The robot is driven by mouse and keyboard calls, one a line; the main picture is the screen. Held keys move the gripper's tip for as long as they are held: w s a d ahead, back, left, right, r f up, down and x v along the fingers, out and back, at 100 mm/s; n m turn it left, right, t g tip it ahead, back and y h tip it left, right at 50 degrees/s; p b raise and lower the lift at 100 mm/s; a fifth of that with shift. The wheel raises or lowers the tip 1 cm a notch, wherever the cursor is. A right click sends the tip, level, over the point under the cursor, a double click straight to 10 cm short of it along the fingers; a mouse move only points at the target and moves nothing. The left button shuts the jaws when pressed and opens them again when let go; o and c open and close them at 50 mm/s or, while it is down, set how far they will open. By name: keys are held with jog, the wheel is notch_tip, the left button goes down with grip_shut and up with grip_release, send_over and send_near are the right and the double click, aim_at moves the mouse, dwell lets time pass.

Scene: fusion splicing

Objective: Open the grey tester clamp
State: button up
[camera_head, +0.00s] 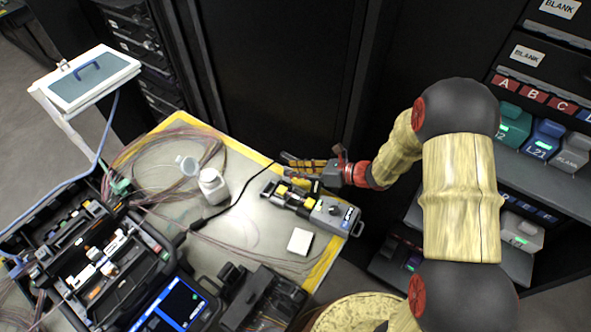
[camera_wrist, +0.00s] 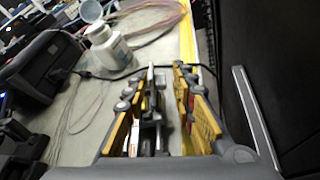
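The grey tester (camera_head: 333,212) lies on the worktable near its right corner, with a label and a dark knob on its body. Its clamp end (camera_head: 290,197), with black and yellow parts, points to the upper left. My gripper (camera_head: 287,164) is just behind the clamp end in the head view, its fingers pointing left. In the wrist view my gripper (camera_wrist: 157,85) has its yellow-padded fingers apart. A dark and grey part (camera_wrist: 150,112), which looks like part of the tester, shows between them. I cannot tell whether a finger touches it.
A white block (camera_head: 300,241) lies in front. The black splicer (camera_head: 255,297) and an open tool case (camera_head: 90,255) fill the front left. A dark cabinet (camera_head: 270,70) stands behind.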

grip_shut()
jog(key=shift+s+a+r+n+t+h+b, duration=0.25)
jog(key=shift+s+n+t+h+b, duration=0.2)
jog(key=shift+n+b, duration=0.35)
jog(key=shift+w, duration=0.1)
jog(key=shift+o, duration=1)
grip_release()
jog(key=shift+d, duration=0.1)
